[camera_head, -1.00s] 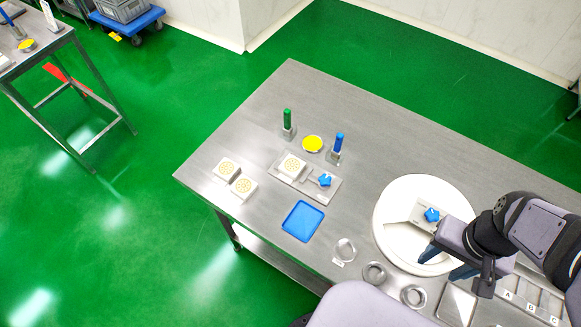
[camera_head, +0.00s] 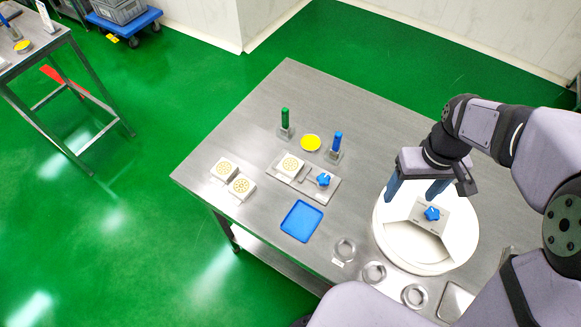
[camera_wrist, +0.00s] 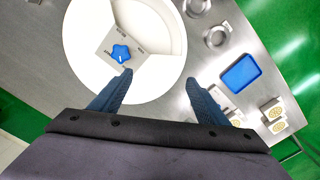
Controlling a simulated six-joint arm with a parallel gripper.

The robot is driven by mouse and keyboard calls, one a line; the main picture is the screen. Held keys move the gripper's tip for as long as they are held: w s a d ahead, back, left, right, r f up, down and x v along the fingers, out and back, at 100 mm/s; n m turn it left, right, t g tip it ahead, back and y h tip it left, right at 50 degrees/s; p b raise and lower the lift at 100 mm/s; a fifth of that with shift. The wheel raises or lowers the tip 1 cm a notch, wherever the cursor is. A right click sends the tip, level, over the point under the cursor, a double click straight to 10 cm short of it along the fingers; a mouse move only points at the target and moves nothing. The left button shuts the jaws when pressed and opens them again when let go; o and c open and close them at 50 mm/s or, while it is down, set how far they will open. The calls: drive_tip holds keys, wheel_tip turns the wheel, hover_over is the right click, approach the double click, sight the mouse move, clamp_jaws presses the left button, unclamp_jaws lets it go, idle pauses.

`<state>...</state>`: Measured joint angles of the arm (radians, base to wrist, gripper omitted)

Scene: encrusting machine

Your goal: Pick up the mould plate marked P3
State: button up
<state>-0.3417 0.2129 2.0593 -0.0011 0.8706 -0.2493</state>
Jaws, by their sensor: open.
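Pale square mould plates with round patterned faces stand on the steel table: one (camera_head: 223,171) at the left edge, one (camera_head: 241,187) beside it, and one (camera_head: 291,165) on a metal fixture with a blue star knob (camera_head: 323,180). I cannot read P3 on any of them. In the wrist view the edge pair shows at the right, as one plate (camera_wrist: 271,109) and another (camera_wrist: 278,127). My gripper (camera_head: 414,190) is open and empty above the white round machine bowl, well right of the plates. Its blue fingers (camera_wrist: 157,80) point down, spread apart.
The white round bowl (camera_head: 460,240) has its own blue knob (camera_head: 432,213). A blue tray (camera_head: 301,220), metal rings (camera_head: 374,272), a yellow disc (camera_head: 311,143), a green-handled tool (camera_head: 285,118) and a blue-handled tool (camera_head: 337,142) stand around. Bare table lies behind them.

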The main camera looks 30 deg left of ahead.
drive_tip(key=w+a+f+n, duration=0.25)
drive_tip(key=a+n, duration=0.35)
drive_tip(key=a, duration=0.9)
drive_tip(key=n+b, duration=0.2)
drive_tip(key=n, duration=0.3)
hover_over(296, 167)
wheel_tip(296, 167, down, 2)
drive_tip(key=shift+a+f, duration=0.1)
drive_tip(key=shift+f, duration=0.05)
drive_tip(key=shift+f+p, duration=1.75)
drive_tip(key=shift+f, duration=1.9)
drive_tip(key=c, duration=1.2)
